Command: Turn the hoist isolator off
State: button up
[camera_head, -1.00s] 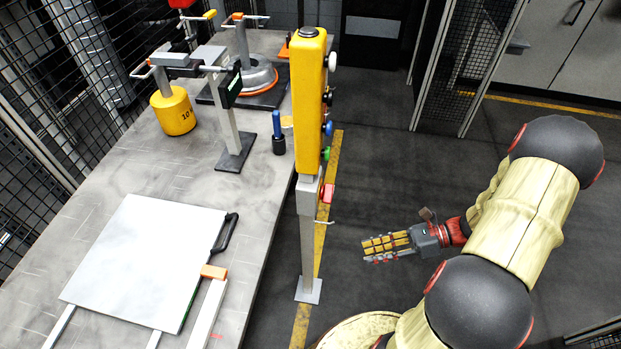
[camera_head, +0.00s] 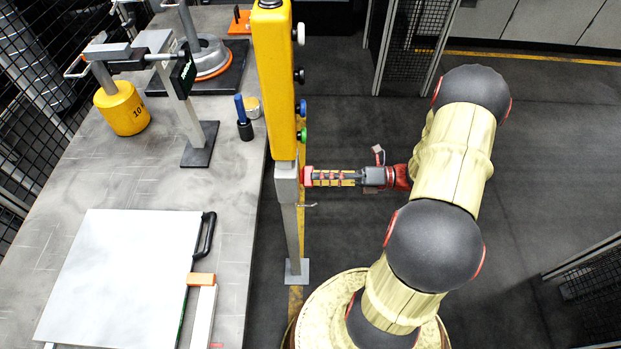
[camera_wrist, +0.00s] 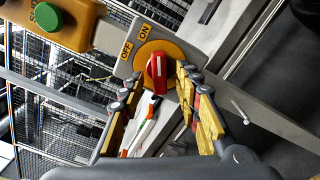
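The hoist isolator is a red knob (camera_wrist: 157,72) on a yellow disc (camera_wrist: 173,52), fixed to a grey box under the yellow control station. In the wrist view, OFF and ON labels sit beside the disc, and the knob's upper end points about toward ON. In the head view, the knob (camera_head: 307,176) is on the right side of the grey box (camera_head: 286,181). My gripper (camera_wrist: 162,82) is open, with one finger on each side of the knob. The fingers look apart from the knob, but contact is hard to judge. In the head view, my gripper (camera_head: 318,177) points left at it.
The yellow control station (camera_head: 273,85) carries several buttons, with a green one (camera_wrist: 48,17) nearest the knob. A thin hook (camera_head: 306,205) sticks out from the post just below. The workbench (camera_head: 225,200) is at left.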

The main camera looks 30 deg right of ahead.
aim_at(308, 177)
jog(key=shift+b+x, duration=0.35)
jog(key=shift+x, duration=1.15)
jog(key=shift+c, duration=0.7)
jog(key=shift+s, duration=0.1)
grip_shut()
